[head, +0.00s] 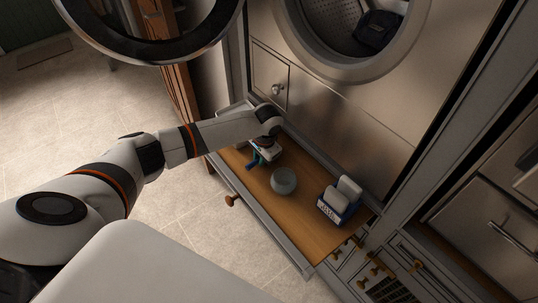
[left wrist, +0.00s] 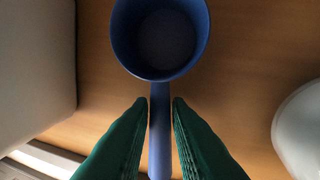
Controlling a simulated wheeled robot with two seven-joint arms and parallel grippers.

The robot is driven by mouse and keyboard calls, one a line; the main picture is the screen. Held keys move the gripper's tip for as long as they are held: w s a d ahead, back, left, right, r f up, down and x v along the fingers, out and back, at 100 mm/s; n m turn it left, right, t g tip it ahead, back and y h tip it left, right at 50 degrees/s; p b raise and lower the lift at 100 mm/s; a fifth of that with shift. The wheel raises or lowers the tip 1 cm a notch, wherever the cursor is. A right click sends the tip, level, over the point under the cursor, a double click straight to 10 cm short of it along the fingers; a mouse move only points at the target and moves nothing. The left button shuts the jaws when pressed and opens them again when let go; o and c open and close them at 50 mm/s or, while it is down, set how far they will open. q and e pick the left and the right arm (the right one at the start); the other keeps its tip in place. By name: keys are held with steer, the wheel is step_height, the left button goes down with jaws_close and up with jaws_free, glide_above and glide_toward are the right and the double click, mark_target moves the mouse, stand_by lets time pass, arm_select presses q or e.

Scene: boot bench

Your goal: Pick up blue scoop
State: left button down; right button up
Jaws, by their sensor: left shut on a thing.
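The blue scoop (left wrist: 160,40) lies over the wooden pull-out surface in the left wrist view, its round cup at the top and its straight handle running down between my fingers. My left gripper (left wrist: 160,108) has green fingers, one on each side of the handle, and is shut on it. In the head view my left gripper (head: 257,157) is low over the back left part of the pull-out, and only a small piece of the blue scoop (head: 251,167) shows beside it. I cannot tell whether the scoop touches the wood. My right gripper is not in view.
A grey round bowl (head: 284,181) stands just right of the gripper. A blue-and-white box with pale items (head: 329,212) stands farther right on the wooden pull-out (head: 300,222). A pale object (left wrist: 35,60) is close left in the left wrist view. The machine front (head: 330,105) rises behind.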

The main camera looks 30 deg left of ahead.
arm_select(q)
step_height(320, 180, up, 10)
stand_by(0.6)
steer(key=shift+r, duration=0.1)
